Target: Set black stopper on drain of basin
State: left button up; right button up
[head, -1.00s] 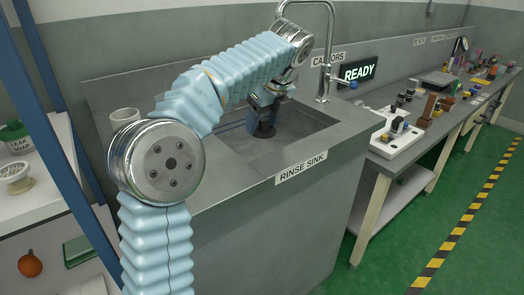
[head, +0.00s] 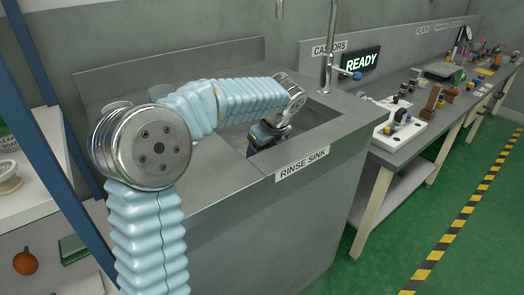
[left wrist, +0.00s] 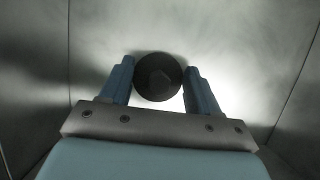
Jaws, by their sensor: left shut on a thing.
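The black stopper (left wrist: 158,76) shows in the left wrist view as a dark round disc between the two blue fingers. My left gripper (left wrist: 160,84) is shut on it. In the head view my left gripper (head: 267,134) is down inside the rinse sink basin (head: 318,112), and I cannot make out the stopper there. The grey basin floor (left wrist: 230,45) surrounds the stopper in the wrist view. The drain is not visible, and I cannot tell whether the stopper touches the floor. My right gripper is not in view.
The basin's walls stand close around my left gripper. A tap (head: 328,60) rises behind the sink. A translucent cup (head: 116,106) stands on the left counter, partly behind my arm. A white tray with small parts (head: 400,128) sits on the right bench.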

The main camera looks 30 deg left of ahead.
pick_arm(q)
jog(key=shift+f, duration=0.1)
jog(key=o, duration=1.1)
jog(key=shift+o, duration=0.2)
jog(key=v, duration=1.2)
jog(key=shift+s+d, duration=0.1)
